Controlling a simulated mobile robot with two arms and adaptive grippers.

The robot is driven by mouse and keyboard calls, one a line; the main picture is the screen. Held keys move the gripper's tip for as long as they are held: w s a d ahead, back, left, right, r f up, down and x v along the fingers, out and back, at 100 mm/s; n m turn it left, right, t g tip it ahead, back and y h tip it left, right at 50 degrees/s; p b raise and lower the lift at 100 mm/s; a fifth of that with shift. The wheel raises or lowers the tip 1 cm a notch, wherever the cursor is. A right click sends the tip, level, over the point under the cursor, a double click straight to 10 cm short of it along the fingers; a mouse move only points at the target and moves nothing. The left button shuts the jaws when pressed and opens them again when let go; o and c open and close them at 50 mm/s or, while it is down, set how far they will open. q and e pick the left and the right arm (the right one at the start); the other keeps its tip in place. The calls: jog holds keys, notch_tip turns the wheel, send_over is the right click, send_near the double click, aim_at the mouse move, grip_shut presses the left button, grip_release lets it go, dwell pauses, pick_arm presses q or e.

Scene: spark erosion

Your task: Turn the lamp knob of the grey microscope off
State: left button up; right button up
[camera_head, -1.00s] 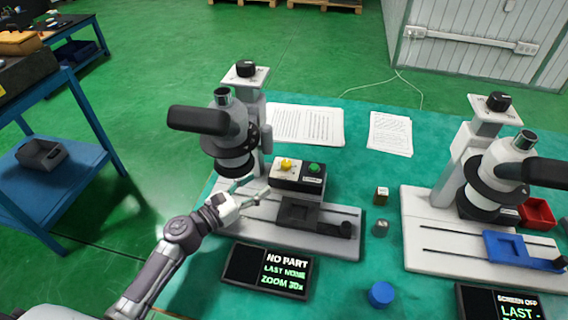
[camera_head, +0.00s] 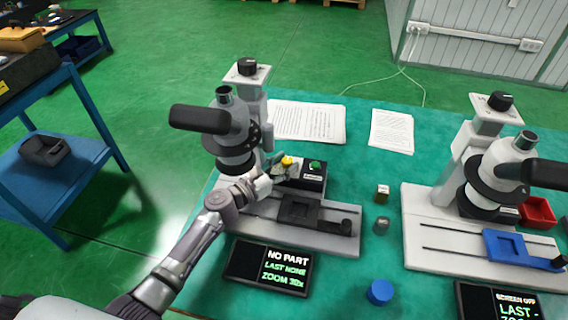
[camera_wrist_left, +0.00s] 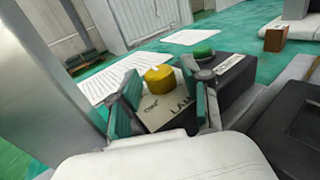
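The grey microscope (camera_head: 232,150) stands on the left of the teal table. Its control box (camera_head: 313,178) carries a yellow knob (camera_head: 287,161) and a green button (camera_head: 315,165). In the left wrist view the yellow knob (camera_wrist_left: 159,78) sits on a pale plate with partly hidden lettering starting "LAM". My left gripper (camera_head: 276,165) is at the box's left end, by the yellow knob. In the wrist view its teal fingers (camera_wrist_left: 160,88) are apart, one on each side of the knob, with visible gaps; I cannot tell if either touches it. My right gripper is not in view.
A black stage (camera_head: 300,212) lies right of my gripper. A second, white microscope (camera_head: 492,170) stands at right. Paper sheets (camera_head: 305,122) lie behind. A blue cap (camera_head: 380,292) is at front.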

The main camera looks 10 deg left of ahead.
pick_arm(q)
grip_shut()
jog(key=shift+s+d+r+n+t+y+p, duration=0.1)
jog(key=shift+d+n+t+y+p, duration=0.1)
jog(key=shift+n+t+y+p, duration=0.35)
jog(key=shift+d+n+t+y, duration=0.1)
jog(key=shift+n+t+y, duration=0.15)
jog(key=shift+n+y, duration=0.45)
jog(key=n+y, duration=0.1)
jog(key=y, duration=0.2)
jog(key=shift+t, duration=0.4)
jog(key=shift+n+y+b, duration=0.35)
jog(key=shift+n+y, duration=0.3)
jog(key=shift+y, duration=0.1)
jog(key=shift+o, duration=1.7)
grip_release()
